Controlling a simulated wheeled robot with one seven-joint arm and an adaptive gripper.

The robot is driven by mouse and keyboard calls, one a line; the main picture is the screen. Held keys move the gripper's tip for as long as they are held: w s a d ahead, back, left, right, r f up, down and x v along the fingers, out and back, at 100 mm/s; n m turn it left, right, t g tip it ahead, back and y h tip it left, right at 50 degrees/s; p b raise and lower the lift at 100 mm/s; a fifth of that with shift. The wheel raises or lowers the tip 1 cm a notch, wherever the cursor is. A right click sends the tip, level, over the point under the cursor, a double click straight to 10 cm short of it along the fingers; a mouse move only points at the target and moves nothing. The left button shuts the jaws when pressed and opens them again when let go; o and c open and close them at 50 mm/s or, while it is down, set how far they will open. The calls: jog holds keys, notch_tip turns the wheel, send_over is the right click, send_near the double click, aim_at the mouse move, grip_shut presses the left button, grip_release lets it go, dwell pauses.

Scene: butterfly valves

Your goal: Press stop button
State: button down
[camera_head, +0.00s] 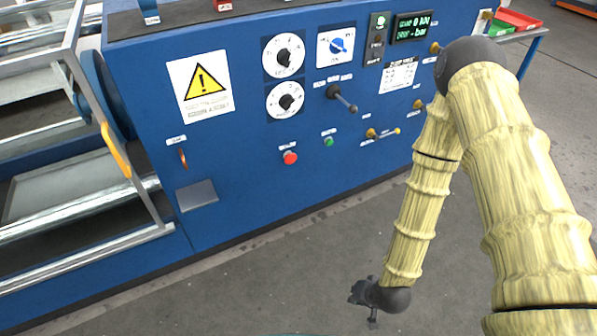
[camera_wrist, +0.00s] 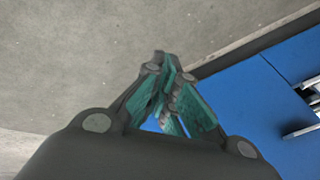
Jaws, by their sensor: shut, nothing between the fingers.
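A red round button (camera_head: 290,158), which looks like the stop button, sits on the front of the blue machine panel (camera_head: 240,140) in the head view. A smaller green button (camera_head: 328,141) is to its right. My gripper (camera_head: 362,294) hangs low over the floor, to the lower right of the red button and well apart from it. In the wrist view my gripper (camera_wrist: 166,66) has its fingers together, with nothing between them. The red button does not show in the wrist view.
A black lever (camera_head: 342,97) and small brass handles (camera_head: 383,133) stick out from the panel. Dials (camera_head: 284,55) and a yellow warning sign (camera_head: 203,82) are above the buttons. A metal frame (camera_head: 75,150) stands at the left. The floor (camera_head: 270,280) before the machine is clear.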

aim_at(295, 158)
jog(key=w+a+m+t+y+b, duration=0.25)
jog(key=w+a+t+b, duration=0.2)
jog(key=w+b, duration=0.65)
jog(key=w+a+m+t+y+b, duration=0.2)
jog(key=w+a+m+t+b, duration=0.3)
jog(key=w, duration=1.3)
jog(key=w+a+r+m+t+y+b, duration=0.1)
jog(key=w+r+t+y+b, duration=0.1)
jog(key=w+r+b, duration=0.3)
jog(key=w+b, duration=0.1)
jog(key=w, duration=0.1)
jog(key=shift+w+a+r+b, duration=0.35)
jog(key=shift+w+a+b, duration=0.05)
jog(key=shift+w, duration=0.1)
jog(key=b+x, duration=0.4)
jog(key=x, duration=0.8)
jog(key=shift+w+a+f+b, duration=0.1)
jog(key=shift+w+a+b, duration=0.15)
jog(key=shift+w+b, duration=0.1)
jog(key=shift+w+a, duration=0.25)
jog(key=shift+w, duration=0.2)
